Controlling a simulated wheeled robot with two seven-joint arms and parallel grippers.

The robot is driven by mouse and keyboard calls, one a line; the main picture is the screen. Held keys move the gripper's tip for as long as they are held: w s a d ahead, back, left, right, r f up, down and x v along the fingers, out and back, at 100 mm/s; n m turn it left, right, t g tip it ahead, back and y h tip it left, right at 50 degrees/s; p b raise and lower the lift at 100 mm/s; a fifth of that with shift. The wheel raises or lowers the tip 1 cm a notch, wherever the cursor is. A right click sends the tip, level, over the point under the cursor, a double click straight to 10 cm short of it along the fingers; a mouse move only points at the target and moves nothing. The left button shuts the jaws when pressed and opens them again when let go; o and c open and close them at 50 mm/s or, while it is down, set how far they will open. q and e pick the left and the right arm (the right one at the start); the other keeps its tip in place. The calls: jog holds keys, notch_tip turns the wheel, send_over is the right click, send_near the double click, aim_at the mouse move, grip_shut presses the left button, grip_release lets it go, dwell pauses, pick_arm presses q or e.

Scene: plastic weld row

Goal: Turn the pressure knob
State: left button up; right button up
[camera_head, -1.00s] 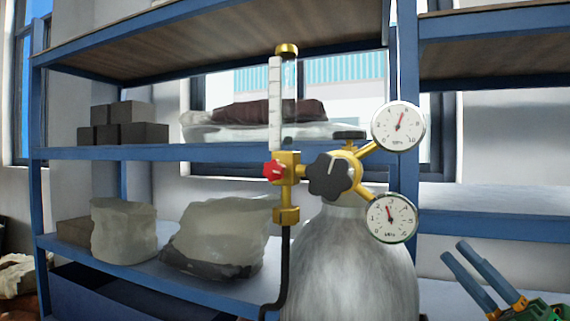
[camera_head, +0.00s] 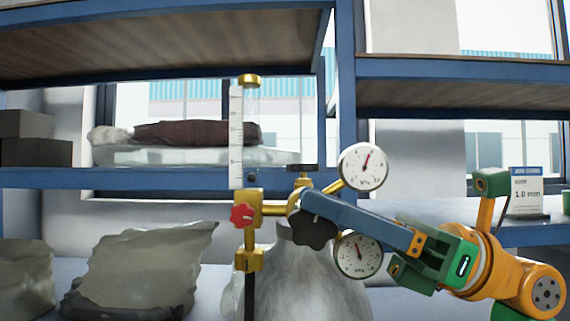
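The black star-shaped pressure knob (camera_head: 314,232) sits on the front of the brass regulator (camera_head: 272,209), in the middle of the view. My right gripper (camera_head: 304,206) reaches in from the right. One blue finger lies along the knob's upper edge, with its tip at the regulator body. The other finger is mostly hidden behind the knob and lower gauge, so I cannot tell whether they grip it. The upper gauge (camera_head: 364,166) has its needle pointing up and slightly right. The lower gauge (camera_head: 358,256) is partly covered by the finger. My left gripper is out of view.
Blue shelving (camera_head: 130,178) holds bags and dark blocks. A small card (camera_head: 525,190) reading 1.0 stands on the right shelf.

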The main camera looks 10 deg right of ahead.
jog(key=p+x, duration=0.1)
jog(key=x, duration=0.3)
jog(key=shift+a, duration=0.3)
grip_shut()
jog(key=b, duration=0.1)
jog(key=y+b, duration=0.1)
jog(key=b, duration=0.1)
jog(key=shift+d+f, duration=0.25)
jog(key=shift+r+t+y, duration=0.25)
jog(key=shift+t+y, duration=0.05)
jog(key=shift+y, duration=0.2)
jog(key=shift+s+d+r, duration=0.1)
jog(key=shift+r, duration=0.05)
grip_release()
